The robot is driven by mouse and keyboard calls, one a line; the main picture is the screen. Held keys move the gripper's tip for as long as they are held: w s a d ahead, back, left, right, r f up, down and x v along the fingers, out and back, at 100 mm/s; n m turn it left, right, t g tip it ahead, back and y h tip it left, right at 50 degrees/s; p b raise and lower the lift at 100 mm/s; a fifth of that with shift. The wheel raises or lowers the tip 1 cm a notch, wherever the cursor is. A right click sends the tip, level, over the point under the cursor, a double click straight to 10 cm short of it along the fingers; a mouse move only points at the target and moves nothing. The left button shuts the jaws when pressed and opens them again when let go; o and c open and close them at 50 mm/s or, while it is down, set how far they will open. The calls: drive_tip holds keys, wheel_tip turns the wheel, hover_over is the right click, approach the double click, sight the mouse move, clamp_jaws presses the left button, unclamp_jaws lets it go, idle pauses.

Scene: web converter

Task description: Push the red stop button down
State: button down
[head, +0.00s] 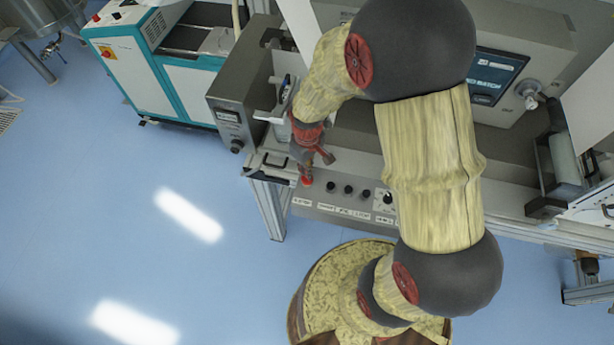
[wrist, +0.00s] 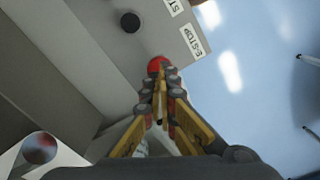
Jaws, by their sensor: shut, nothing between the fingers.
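The red stop button (head: 306,181) sits at the left end of the front control panel in the head view. In the wrist view the red button (wrist: 156,64) shows just beyond my fingertips, beside a white E-STOP label (wrist: 194,41). My gripper (wrist: 161,80) is shut and empty, its fingers together and pointing at the button. Its tips overlap the button's lower edge in the wrist view, so I cannot tell whether they touch it. In the head view my gripper (head: 308,160) is just above the button in the picture.
Several black knobs (head: 348,190) line the panel to the right of the button; one black knob (wrist: 130,22) shows in the wrist view. A grey metal box (head: 240,100) stands left of my gripper. Blue floor (head: 130,250) is open at the front left.

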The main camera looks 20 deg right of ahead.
drive_tip(key=shift+f, duration=0.15)
idle(0.5)
drive_tip(key=shift+f+b, duration=0.35)
drive_tip(key=shift+b, duration=0.05)
drive_tip(key=shift+f+b, duration=0.4)
drive_tip(key=shift+f, duration=0.3)
drive_tip(key=shift+f+b, duration=0.3)
drive_tip(key=shift+f, duration=0.2)
drive_tip(key=shift+r, duration=0.2)
wheel_tip(320, 180, up, 8)
drive_tip(key=p, duration=0.6)
